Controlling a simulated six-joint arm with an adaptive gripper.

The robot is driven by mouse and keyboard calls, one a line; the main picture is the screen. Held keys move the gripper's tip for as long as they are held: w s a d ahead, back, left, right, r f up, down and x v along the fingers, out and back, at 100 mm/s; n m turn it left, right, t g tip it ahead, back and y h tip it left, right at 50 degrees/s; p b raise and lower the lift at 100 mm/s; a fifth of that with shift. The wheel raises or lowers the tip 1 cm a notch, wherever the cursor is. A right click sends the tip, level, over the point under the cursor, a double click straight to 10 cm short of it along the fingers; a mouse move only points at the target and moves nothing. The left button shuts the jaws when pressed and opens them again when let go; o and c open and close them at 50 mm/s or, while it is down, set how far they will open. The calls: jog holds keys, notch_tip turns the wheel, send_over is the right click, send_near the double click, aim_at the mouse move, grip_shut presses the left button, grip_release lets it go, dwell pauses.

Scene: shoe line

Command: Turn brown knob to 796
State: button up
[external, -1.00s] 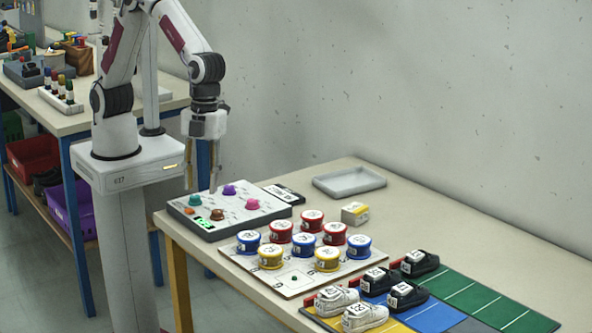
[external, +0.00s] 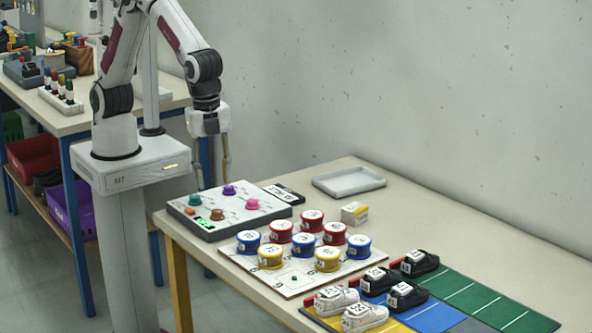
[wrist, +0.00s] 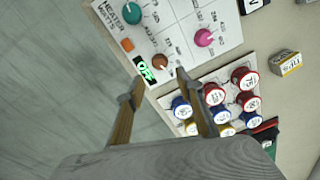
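The brown knob (external: 217,214) sits on the front part of a white-topped control panel (external: 240,219). It also shows in the wrist view (wrist: 160,61), beyond my fingertips. A small green-lit display (wrist: 146,71) beside it seems to read "OFF". My gripper (external: 212,187) is above the panel, its two fingers apart and empty. In the wrist view the open fingers (wrist: 158,82) point towards the brown knob, which appears close to the gap between them. I cannot tell the exact height of the tips above the knob.
The panel also carries a teal knob (wrist: 132,13), a pink knob (wrist: 203,37), a purple knob (external: 229,190) and an orange button (wrist: 127,45). Several lidded round tins stand on a white board (external: 292,287) to the right. Shoes (external: 364,317) stand farther right.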

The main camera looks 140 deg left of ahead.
aim_at(216, 211)
jog(key=shift+f, duration=0.15)
jog(key=shift+a+f, duration=0.2)
jog(key=shift+f, duration=3.55)
grip_shut()
